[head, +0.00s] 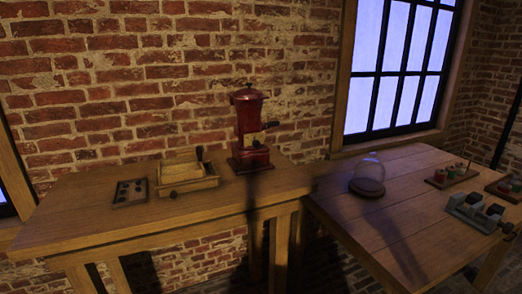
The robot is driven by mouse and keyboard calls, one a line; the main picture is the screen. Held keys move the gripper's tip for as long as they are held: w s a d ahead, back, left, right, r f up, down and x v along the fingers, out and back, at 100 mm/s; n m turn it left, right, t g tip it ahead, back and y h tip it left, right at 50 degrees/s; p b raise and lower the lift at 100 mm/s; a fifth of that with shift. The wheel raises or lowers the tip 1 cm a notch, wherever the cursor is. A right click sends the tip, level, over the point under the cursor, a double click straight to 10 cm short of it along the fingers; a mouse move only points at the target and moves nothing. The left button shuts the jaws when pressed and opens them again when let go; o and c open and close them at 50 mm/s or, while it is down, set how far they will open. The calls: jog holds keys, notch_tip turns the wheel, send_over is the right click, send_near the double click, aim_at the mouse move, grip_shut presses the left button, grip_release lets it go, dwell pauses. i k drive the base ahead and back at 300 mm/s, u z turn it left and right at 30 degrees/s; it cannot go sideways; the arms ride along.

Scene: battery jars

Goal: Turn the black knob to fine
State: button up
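A red grinder (251,130) with a dark domed top stands upright at the back right of the left wooden table, close to the brick wall. Any scale or "fine" mark is too small to read, so I cannot tell how the knob is set. My gripper is not in view.
A wooden box (203,183) and a small tray with dark round spots (122,197) sit left of the grinder. The left table's front (115,233) is clear. The right table holds a glass dome (370,168), a grey rack (464,215) and small trays (447,181).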

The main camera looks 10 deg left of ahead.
aim_at(256, 144)
jog(key=z, duration=0.05)
jog(key=i, duration=1)
jog(key=u, duration=0.05)
